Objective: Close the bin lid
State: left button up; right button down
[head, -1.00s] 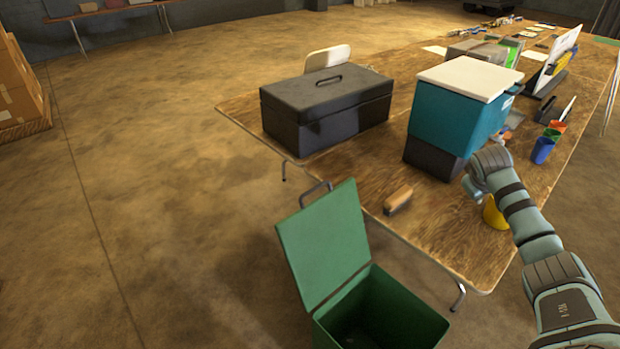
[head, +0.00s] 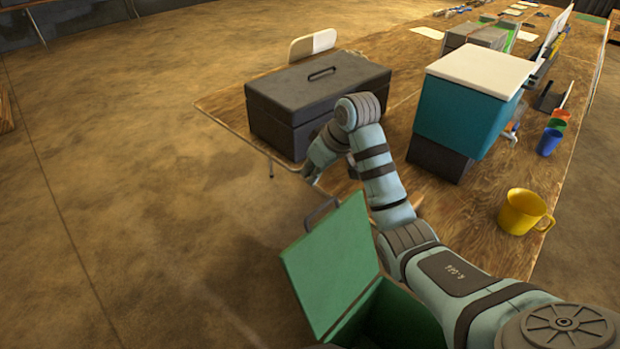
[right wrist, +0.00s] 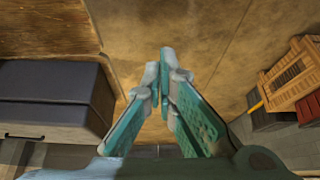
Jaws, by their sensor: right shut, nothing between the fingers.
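The green bin (head: 400,325) stands on the floor in front of the table, at the bottom of the head view. Its lid (head: 332,265) is open, tilted up on the left side, with a grey handle (head: 322,211) at its upper edge. My right gripper (head: 309,174) is above and behind the lid handle in the picture, near the table's front-left edge, apart from the lid as far as I can tell. In the right wrist view its fingers (right wrist: 164,62) are together and empty. My right arm hides part of the bin. My left gripper is out of view.
A dark toolbox (head: 310,95) sits on the table (head: 475,215) behind my right gripper; it also shows in the right wrist view (right wrist: 50,100). A teal box with a white lid (head: 470,100) and a yellow mug (head: 522,211) stand farther right.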

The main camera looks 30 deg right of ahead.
jog(key=s+d+f+b+x, duration=0.1)
jog(key=b+x, duration=0.1)
jog(key=x, duration=0.7)
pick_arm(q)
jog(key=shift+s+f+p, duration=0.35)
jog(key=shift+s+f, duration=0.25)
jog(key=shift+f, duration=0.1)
pick_arm(e)
jog(key=s, duration=0.1)
jog(key=s+r, duration=0.1)
jog(key=s+d, duration=0.1)
jog(key=shift+s+r, duration=0.4)
jog(key=shift+w, duration=0.1)
